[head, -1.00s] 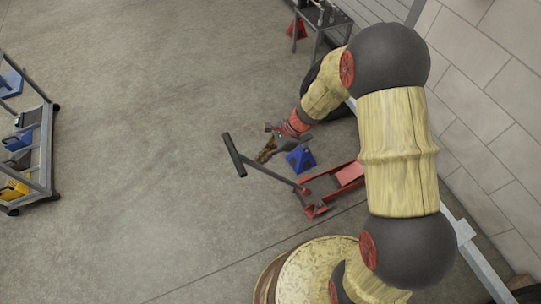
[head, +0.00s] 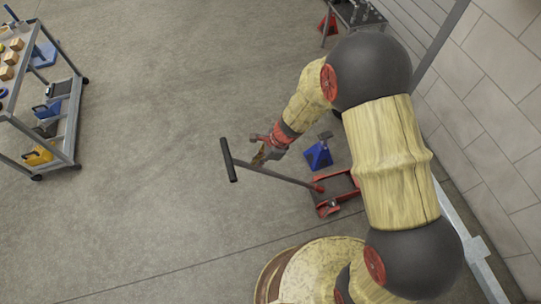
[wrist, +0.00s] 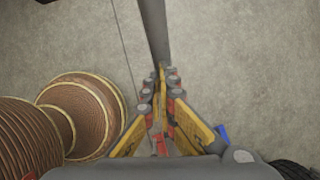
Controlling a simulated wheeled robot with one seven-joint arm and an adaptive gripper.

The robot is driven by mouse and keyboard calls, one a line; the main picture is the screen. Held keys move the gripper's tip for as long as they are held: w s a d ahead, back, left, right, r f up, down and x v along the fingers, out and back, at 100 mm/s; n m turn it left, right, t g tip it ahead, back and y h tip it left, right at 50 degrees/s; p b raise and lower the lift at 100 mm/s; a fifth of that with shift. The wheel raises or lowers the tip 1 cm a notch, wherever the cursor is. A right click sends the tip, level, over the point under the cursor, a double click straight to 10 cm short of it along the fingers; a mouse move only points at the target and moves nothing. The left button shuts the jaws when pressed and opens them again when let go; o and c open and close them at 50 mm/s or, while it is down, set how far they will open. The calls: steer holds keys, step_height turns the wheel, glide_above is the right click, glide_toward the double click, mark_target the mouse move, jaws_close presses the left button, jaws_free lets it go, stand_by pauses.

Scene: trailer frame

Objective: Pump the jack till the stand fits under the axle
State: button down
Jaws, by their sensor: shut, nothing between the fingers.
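The red floor jack (head: 322,207) lies on the floor at centre right, partly hidden behind my arm. Its long handle (head: 285,178) slopes up to the left and ends in a dark crossbar grip (head: 229,160). My gripper (head: 258,159) is shut and empty, close beside the handle near that grip. In the wrist view its fingertips (wrist: 161,72) meet at a dark bar (wrist: 155,28); I cannot tell whether they touch it. The blue stand (head: 318,156) is on the floor behind the jack. The axle is not clearly visible; my arm covers that area.
A grey cart (head: 70,125) with tools and boxes stands at the left. A grey beam (head: 465,235) runs along the right by the block wall (head: 495,150). A red stand (head: 328,25) and a dark table (head: 362,15) are at the back. The middle floor is clear.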

steer(key=s+a+f+h, duration=0.1)
steer(key=s+a+f, duration=0.2)
steer(key=a+f, duration=0.5)
steer(key=s+a+f+h, duration=0.1)
steer(key=s+a+f, duration=0.1)
steer(key=a+f, duration=0.6)
steer(key=w+d+p+v, duration=0.1)
steer(key=w+p+v, duration=0.1)
steer(key=p+v, duration=0.5)
step_height(320, 180, up, 6)
steer(key=shift+w+d+r+t, duration=0.1)
steer(key=shift+w+d+t, duration=0.3)
steer(key=shift+d, duration=0.8)
steer(key=shift+s+d, duration=0.1)
